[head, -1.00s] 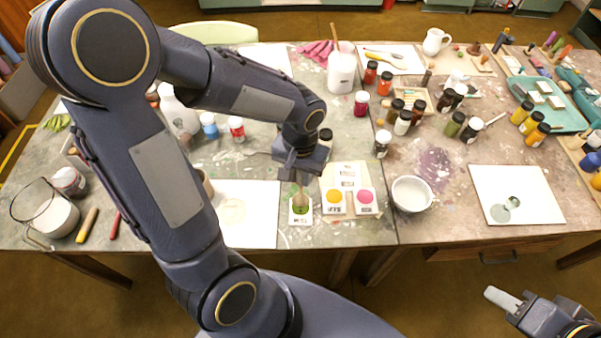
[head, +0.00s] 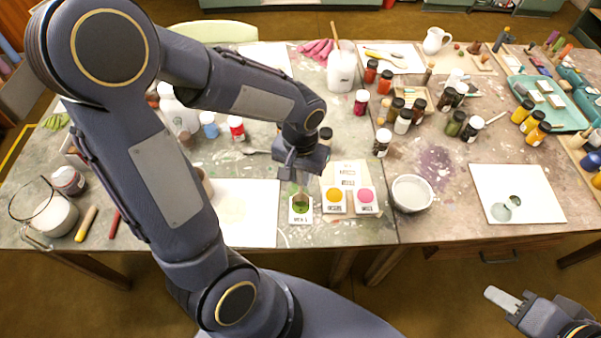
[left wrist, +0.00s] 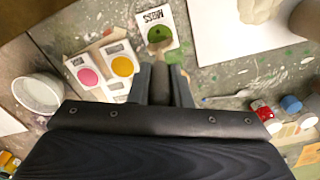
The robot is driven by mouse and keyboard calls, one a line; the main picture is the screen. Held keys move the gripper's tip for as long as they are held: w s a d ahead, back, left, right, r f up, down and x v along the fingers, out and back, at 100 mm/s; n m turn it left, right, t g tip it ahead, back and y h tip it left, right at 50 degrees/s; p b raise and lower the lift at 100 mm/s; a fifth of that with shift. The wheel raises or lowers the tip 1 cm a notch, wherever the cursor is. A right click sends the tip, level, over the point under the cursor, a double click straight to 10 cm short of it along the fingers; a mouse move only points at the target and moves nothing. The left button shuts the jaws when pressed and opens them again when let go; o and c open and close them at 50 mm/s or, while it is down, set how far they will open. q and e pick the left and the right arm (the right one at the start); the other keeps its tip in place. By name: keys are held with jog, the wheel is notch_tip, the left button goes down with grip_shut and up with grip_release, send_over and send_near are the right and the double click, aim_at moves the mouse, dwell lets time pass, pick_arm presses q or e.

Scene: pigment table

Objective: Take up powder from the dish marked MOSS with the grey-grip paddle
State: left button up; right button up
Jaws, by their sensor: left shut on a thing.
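The dish marked MOSS (head: 301,217), a white square with green powder (left wrist: 161,15), lies on the table below my left gripper (head: 299,177). In the left wrist view the gripper (left wrist: 161,84) is shut on the paddle's grey grip (left wrist: 160,88). The paddle's pale wooden end (left wrist: 159,47) points at the MOSS dish and overlaps its edge near the green powder. I cannot tell whether it touches the powder or carries any. My right gripper (head: 503,299) is at the lower right, away from the table; its finger gap is not clear.
A dish of yellow powder (head: 334,207) and one of pink powder (head: 366,208) stand just right of the MOSS dish. A white bowl (head: 412,208) is further right. A white sheet (head: 245,228) lies to the left. Jars stand behind.

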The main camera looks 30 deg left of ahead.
dwell(0.5)
pick_arm(q)
jog(key=shift+r+p, duration=2.9)
jog(key=shift+r, duration=0.6)
